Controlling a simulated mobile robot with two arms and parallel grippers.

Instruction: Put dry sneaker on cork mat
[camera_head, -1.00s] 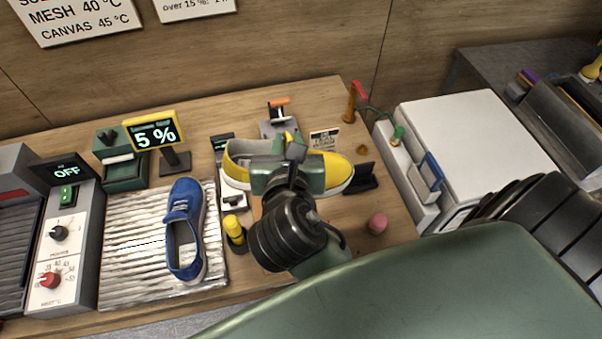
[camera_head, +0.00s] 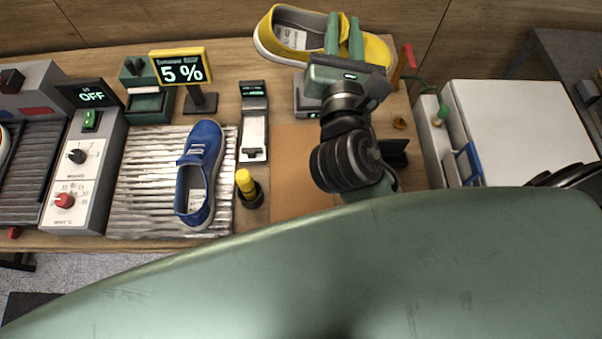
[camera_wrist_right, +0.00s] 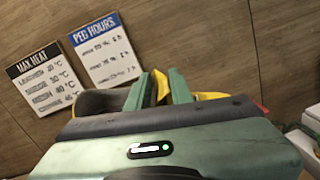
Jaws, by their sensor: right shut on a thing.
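A yellow sneaker with a grey lining and white sole (camera_head: 377,50) is held up at the back of the table in the head view. My right gripper (camera_head: 344,32) is shut on its middle, with one green finger on each side of its upper edge. In the right wrist view, the fingers (camera_wrist_right: 160,86) and parts of the sneaker (camera_wrist_right: 208,96) show behind the gripper body. A flat tan-brown mat, which looks like the cork mat (camera_head: 297,170), lies bare on the table, partly hidden by my arm. A blue sneaker (camera_head: 203,150) lies on a ridged pale tray (camera_head: 145,185). My left gripper is not in view.
A yellow-capped bottle (camera_head: 247,187) and a small device with a display (camera_head: 253,120) stand left of the mat. A "5 %" display (camera_head: 181,68) stands behind the tray. A control box reading "OFF" (camera_head: 85,160) is at left, a white box (camera_head: 520,130) at right.

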